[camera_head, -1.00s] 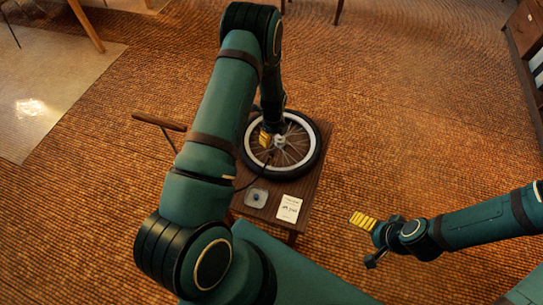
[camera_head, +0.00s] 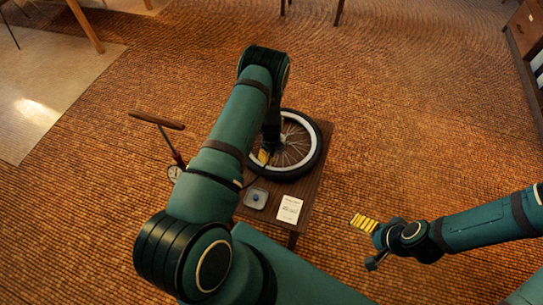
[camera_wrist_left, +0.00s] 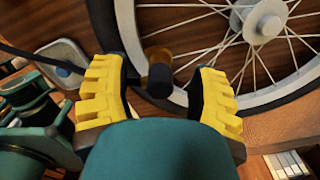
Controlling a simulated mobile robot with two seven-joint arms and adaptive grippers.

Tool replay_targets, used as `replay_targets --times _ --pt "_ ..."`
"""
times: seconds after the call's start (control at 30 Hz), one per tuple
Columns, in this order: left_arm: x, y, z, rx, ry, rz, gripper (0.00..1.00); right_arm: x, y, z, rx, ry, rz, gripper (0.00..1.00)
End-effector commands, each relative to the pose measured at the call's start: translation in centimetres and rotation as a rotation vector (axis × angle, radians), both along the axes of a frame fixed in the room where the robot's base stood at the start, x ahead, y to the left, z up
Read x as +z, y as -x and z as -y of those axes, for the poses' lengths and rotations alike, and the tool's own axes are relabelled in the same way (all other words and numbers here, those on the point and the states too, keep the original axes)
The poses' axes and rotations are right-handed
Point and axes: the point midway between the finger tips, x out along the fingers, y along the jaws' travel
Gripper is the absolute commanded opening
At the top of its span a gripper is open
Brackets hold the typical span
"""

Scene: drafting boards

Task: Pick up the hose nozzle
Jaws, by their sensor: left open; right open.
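The hose nozzle (camera_wrist_left: 159,72), a short dark cylinder with a brownish end, shows in the left wrist view over the wheel's rim. A black hose (camera_wrist_left: 45,66) runs from the left toward it and passes behind a finger. My left gripper (camera_wrist_left: 160,98) is open, its yellow fingers on either side of the nozzle with gaps visible. In the head view my left gripper (camera_head: 264,157) is low over the wheel's left part, and the nozzle cannot be made out there. My right gripper (camera_head: 363,221) is open and empty, over the floor right of the table.
A spoked wheel with a black tyre (camera_head: 314,163) lies on a small wooden table (camera_head: 310,205). A grey dish (camera_head: 256,197) and a printed card (camera_head: 289,209) are at its near end. A pump with a brown handle (camera_head: 157,120) and gauge (camera_head: 174,173) stands left of the table.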

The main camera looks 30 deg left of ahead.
Motion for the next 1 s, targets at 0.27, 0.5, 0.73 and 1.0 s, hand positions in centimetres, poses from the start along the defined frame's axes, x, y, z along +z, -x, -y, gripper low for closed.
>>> replay_targets --times 0.27,0.5,0.73,1.0 --pt "-1.27 -0.05 -0.04 0.000 -0.001 0.001 0.59 -0.31 -0.08 0.01 -0.001 0.000 0.002 1.00" --pt "-1.24 -0.04 -0.02 0.000 -0.001 0.001 0.19 -0.30 -0.08 0.01 -0.001 0.000 0.002 1.00" --pt "-1.24 -0.02 -0.01 0.000 -0.001 0.000 0.00 -0.30 -0.08 0.01 -0.001 0.000 0.002 1.00" --pt "-0.94 -0.05 -0.02 0.000 -0.001 0.001 0.00 -0.22 -0.06 0.01 0.000 0.000 0.001 1.00"
